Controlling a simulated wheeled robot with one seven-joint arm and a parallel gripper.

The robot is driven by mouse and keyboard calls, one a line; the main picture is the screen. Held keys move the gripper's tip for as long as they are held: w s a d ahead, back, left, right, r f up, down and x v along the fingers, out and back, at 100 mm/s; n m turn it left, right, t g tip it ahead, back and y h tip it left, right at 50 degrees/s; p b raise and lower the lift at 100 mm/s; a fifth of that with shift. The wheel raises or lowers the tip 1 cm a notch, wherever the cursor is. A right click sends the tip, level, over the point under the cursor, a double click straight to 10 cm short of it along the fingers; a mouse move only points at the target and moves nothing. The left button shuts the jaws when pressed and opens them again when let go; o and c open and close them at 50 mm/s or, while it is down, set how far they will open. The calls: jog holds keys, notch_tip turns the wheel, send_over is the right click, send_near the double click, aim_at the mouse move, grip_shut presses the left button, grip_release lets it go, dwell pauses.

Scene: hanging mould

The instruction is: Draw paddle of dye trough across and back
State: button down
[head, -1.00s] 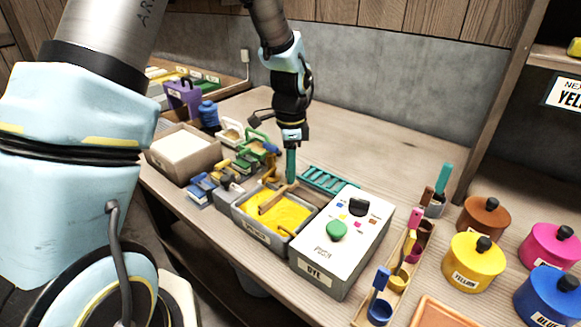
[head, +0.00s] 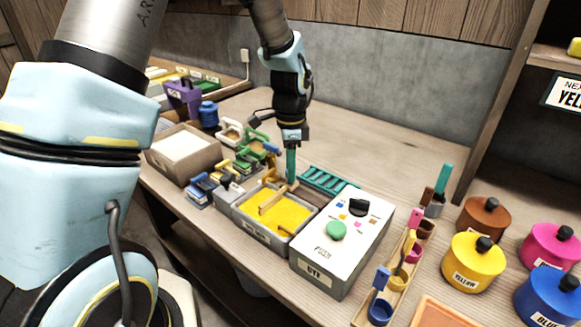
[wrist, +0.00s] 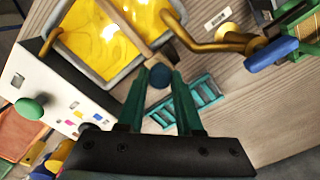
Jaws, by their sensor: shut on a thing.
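The dye trough (head: 252,228) is a grey tray of yellow dye on the bench, left of the white dye box; it also shows at the top of the wrist view (wrist: 64,12). A wooden paddle (head: 267,203) lies across the dye, its handle reaching to the trough's back right edge. My gripper (head: 291,180) is at that edge, pointing down. In the wrist view its green fingers (wrist: 160,80) are shut on the paddle's handle end, a round dark knob (wrist: 160,76). The paddle's far part is out of the wrist view.
The white dye box (head: 335,245) with a green knob stands close on the right. A teal rack (head: 328,181) lies behind. Coloured clamps (head: 235,160) crowd the left, near a pale-topped box (head: 183,150). Dye pots (head: 473,262) stand at right.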

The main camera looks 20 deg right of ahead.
jog(key=s+d, duration=0.1)
jog(key=s, duration=0.1)
jog(key=s+d, duration=0.2)
jog(key=s, duration=0.1)
jog(key=s+d, duration=0.1)
jog(key=s, duration=0.2)
jog(key=shift+s+d+b, duration=0.1)
jog(key=shift+d+b, duration=0.15)
jog(key=shift+b, duration=0.1)
jog(key=c, duration=0.6)
grip_release()
jog(key=shift+s, duration=0.1)
notch_tip(320, 180, up, 11)
jog(key=shift+f+b, duration=0.1)
jog(key=shift+b, duration=0.9)
